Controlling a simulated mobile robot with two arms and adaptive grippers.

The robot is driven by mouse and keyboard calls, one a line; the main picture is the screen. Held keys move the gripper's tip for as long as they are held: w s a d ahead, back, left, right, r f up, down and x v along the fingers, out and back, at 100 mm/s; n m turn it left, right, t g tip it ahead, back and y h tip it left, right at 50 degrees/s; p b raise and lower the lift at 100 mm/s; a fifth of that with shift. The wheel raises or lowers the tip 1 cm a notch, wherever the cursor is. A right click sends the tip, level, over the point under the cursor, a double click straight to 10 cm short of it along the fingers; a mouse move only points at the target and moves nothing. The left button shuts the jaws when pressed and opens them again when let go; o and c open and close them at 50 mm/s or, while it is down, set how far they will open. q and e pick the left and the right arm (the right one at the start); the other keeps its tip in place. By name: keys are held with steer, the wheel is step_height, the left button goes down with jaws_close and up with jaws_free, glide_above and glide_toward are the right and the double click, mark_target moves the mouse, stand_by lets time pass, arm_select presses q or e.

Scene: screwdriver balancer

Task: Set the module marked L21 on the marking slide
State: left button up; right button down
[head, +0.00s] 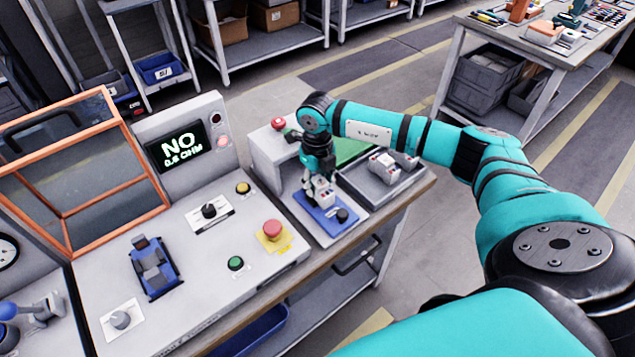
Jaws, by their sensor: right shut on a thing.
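My right gripper (317,180) points down over a blue slide plate (333,227) on the grey marking station. It is shut on a small light-grey module (323,195). The module is at or just above the slide; I cannot tell whether it touches, and its marking is too small to read. A dark knob (342,215) sits at the slide's near right end. My left gripper is not in view.
Other grey modules (383,165) lie in a dark tray (360,192) right of the slide. An orange-framed guard (80,170) stands open.

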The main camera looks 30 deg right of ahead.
steer(key=shift+f, duration=0.2)
stand_by(0.6)
steer(key=c, duration=0.8)
jaws_free()
step_height(320, 180, up, 12)
steer(key=shift+r, duration=0.1)
